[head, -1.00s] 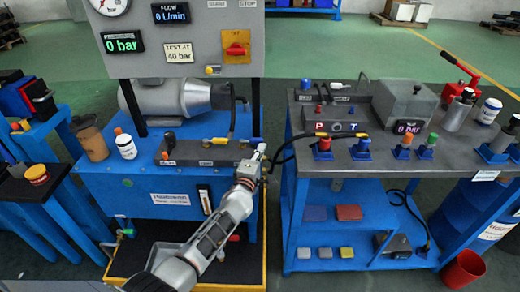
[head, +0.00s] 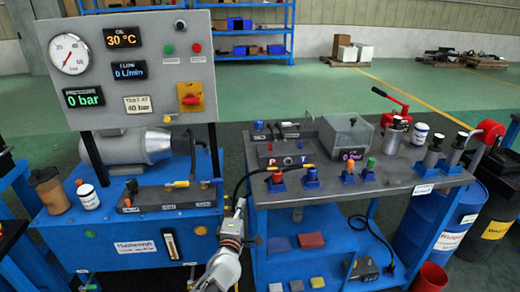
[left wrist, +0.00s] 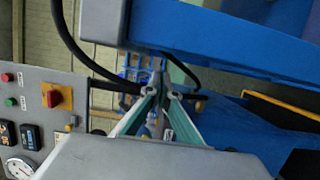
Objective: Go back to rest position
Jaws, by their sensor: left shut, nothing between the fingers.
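My left gripper (head: 240,205) is in the gap between the blue hydraulic power unit (head: 105,238) and the grey-topped bench (head: 400,178). It points up and away from me, and its fingers are small in the head view. In the left wrist view, its two fingers (left wrist: 162,92) come together at the tips, with nothing between them. The bench's blue frame (left wrist: 240,42) is close beside the fingers there. My right gripper shows in neither view.
A black hose (head: 252,165) spans the gap close to my left gripper. The control panel (head: 140,75) stands at the left. A red bin (head: 430,278) is on the floor at the right. Green floor behind is largely free.

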